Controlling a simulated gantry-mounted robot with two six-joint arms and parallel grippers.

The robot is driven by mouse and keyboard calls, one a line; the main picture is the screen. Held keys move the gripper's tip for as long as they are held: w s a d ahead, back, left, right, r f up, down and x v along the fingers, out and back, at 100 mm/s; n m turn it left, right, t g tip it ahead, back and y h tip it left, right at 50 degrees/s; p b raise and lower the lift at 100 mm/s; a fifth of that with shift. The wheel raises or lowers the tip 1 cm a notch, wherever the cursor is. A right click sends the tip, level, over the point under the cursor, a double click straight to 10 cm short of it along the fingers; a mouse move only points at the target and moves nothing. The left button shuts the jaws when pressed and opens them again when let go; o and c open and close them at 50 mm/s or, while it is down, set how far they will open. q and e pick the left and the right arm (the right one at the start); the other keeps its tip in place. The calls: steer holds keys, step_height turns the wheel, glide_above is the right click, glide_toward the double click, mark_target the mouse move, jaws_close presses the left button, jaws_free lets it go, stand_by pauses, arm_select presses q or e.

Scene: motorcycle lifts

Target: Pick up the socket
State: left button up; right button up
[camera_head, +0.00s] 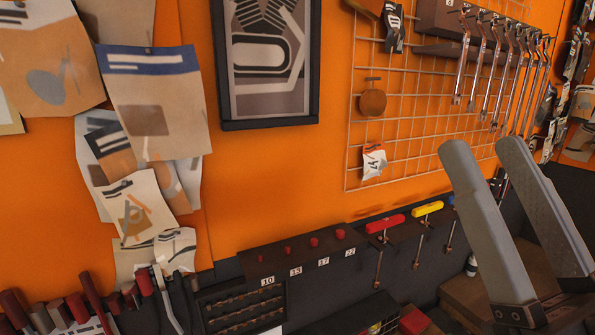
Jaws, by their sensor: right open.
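A dark holder (300,262) on the wall carries several small red pieces above tags reading 10, 13, 17 and 22. They may be the sockets, such as the red piece over the 17 tag (314,242), but they are too small to be sure. My right gripper (483,143) is at the right side, its two grey fingers spread apart, pointing up with nothing between them. In the picture it is well to the right of the holder and apart from it. My left gripper is out of view.
Screwdrivers with red (385,223) and yellow (428,208) handles hang between the holder and my right gripper. Wrenches (485,62) hang on a wire grid (400,150). Red-handled tools (90,295) stand lower left. A wooden surface (460,300) lies lower right. Papers cover the left wall.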

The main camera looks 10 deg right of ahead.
step_height(320, 180, up, 12)
steer(key=p, duration=0.9)
steer(key=shift+r, duration=0.15)
steer(key=shift+o, duration=0.7)
steer(key=shift+f+b, duration=0.3)
steer(key=shift+f, duration=0.05)
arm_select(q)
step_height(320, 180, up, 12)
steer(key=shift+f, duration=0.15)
